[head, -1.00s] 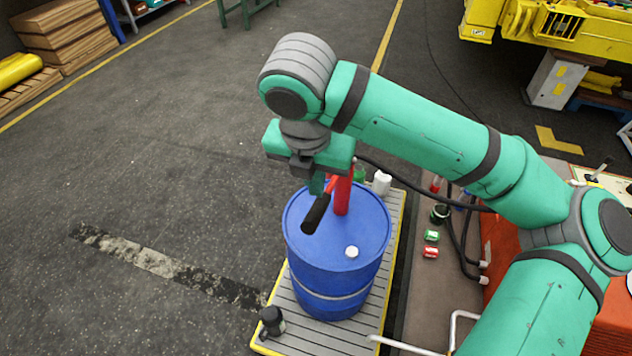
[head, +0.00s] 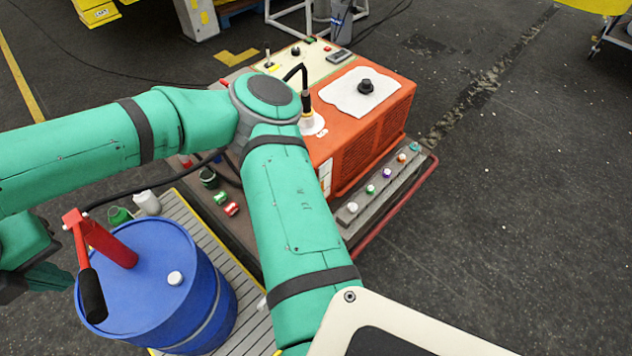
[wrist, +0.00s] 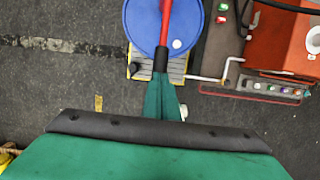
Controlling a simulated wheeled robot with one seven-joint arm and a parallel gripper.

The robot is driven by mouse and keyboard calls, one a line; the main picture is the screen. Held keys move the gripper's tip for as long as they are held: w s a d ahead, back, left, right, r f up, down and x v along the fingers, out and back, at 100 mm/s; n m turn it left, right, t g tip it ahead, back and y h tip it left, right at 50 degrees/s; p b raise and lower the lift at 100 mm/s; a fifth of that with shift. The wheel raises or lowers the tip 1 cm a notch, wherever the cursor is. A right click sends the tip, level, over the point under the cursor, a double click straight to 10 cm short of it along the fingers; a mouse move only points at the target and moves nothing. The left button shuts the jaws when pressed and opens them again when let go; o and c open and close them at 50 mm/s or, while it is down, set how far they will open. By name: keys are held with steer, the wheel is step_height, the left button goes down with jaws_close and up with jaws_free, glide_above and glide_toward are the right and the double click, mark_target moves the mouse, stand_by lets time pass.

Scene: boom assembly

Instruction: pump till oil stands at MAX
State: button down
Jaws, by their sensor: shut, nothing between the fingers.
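The blue drum (head: 150,275) stands on a slatted platform and carries a red hand pump (head: 110,245). The pump's red lever slants down to a black handle grip (head: 92,296). My gripper (head: 62,280) is at the left edge of the head view, left of the grip and partly cut off. In the wrist view my gripper's fingers (wrist: 162,78) are together and empty, with the black grip (wrist: 161,60) just beyond their tips; I cannot tell if they touch. The orange machine (head: 370,135) is at the centre right. I cannot make out an oil level or MAX mark.
A black hose runs from the pump behind my arm; a black nozzle (head: 306,102) stands in the machine's white fitting. A white bottle (head: 147,203) and small cans (head: 231,209) are near the drum. Coloured caps (head: 370,189) line the machine's front ledge. Floor at right is clear.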

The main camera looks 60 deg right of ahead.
steer(key=s+a+f+x, duration=0.1)
steer(key=s+x, duration=0.1)
steer(key=x, duration=0.7)
steer(key=s+x, duration=0.2)
steer(key=x, duration=0.7)
steer(key=w+v, duration=0.1)
steer(key=v, duration=0.5)
steer(key=w+v, duration=0.1)
steer(key=v, duration=0.5)
steer(key=w+d+r+v, duration=0.1)
steer(key=w+v, duration=0.1)
steer(key=v, duration=0.4)
stand_by(0.6)
steer(key=shift+r, duration=0.1)
stand_by(3.2)
stand_by(0.5)
